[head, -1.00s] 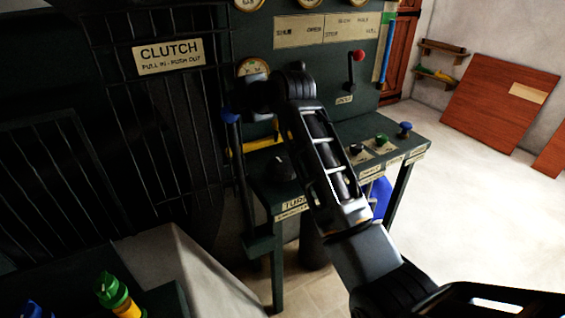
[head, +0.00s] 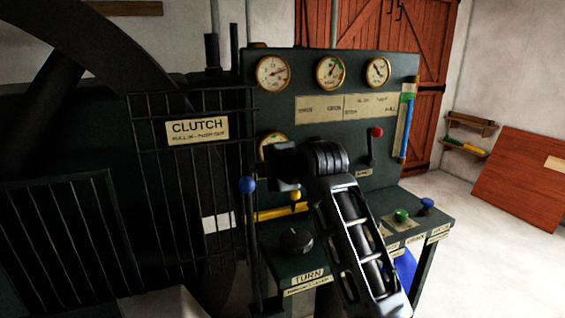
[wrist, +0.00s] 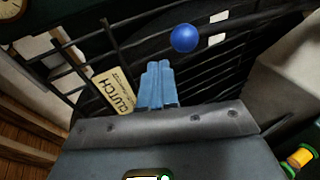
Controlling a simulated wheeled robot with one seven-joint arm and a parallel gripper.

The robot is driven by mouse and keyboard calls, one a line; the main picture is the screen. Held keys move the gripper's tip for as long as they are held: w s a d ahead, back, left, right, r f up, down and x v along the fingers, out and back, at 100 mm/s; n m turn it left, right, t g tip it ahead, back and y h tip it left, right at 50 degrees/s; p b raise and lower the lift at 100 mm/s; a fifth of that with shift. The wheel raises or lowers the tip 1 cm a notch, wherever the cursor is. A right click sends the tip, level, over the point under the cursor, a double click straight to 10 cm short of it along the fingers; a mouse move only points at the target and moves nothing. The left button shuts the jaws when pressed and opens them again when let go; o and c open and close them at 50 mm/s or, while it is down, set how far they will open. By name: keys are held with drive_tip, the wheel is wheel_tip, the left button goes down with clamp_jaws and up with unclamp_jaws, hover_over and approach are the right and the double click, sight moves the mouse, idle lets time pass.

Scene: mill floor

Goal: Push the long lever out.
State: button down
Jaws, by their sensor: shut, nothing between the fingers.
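The long lever is a tall dark rod with a blue ball knob (head: 248,185), standing upright in front of the barred guard under the CLUTCH sign (head: 197,130). The sign reads "PULL IN - PUSH OUT". The wrist view shows the knob (wrist: 185,38) just beyond and slightly right of my fingertips, with a gap visible in the picture. My gripper (wrist: 157,85) has blue fingers, shut together and empty. In the head view, my dark wrist is just right of the knob, and the fingers cannot be made out there.
A dark panel with gauges (head: 273,73) and a red-knobbed lever (head: 375,132) stands behind my arm. A console with a black dial (head: 296,240), a green button (head: 401,215) and a blue knob (head: 427,204) is below. Open floor lies to the right.

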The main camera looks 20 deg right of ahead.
drive_tip(key=r+v, duration=0.1)
drive_tip(key=v, duration=0.6)
drive_tip(key=shift+w+b, duration=0.2)
drive_tip(key=shift+b, duration=0.2)
drive_tip(key=shift+r, duration=0.1)
drive_tip(key=s+f+m+t+h, duration=0.15)
drive_tip(key=s+f+m, duration=0.85)
drive_tip(key=s+f, duration=1.35)
drive_tip(key=s+f+m, duration=0.2)
drive_tip(key=s+m, duration=0.3)
drive_tip(key=s, duration=1)
drive_tip(key=s+r+m, duration=0.2)
drive_tip(key=s+r, duration=0.1)
drive_tip(key=s, duration=0.5)
drive_tip(key=s+d+r+m+h, duration=0.1)
drive_tip(key=s+r+m, duration=0.1)
drive_tip(key=s, duration=0.6)
drive_tip(key=shift+r, duration=0.65)
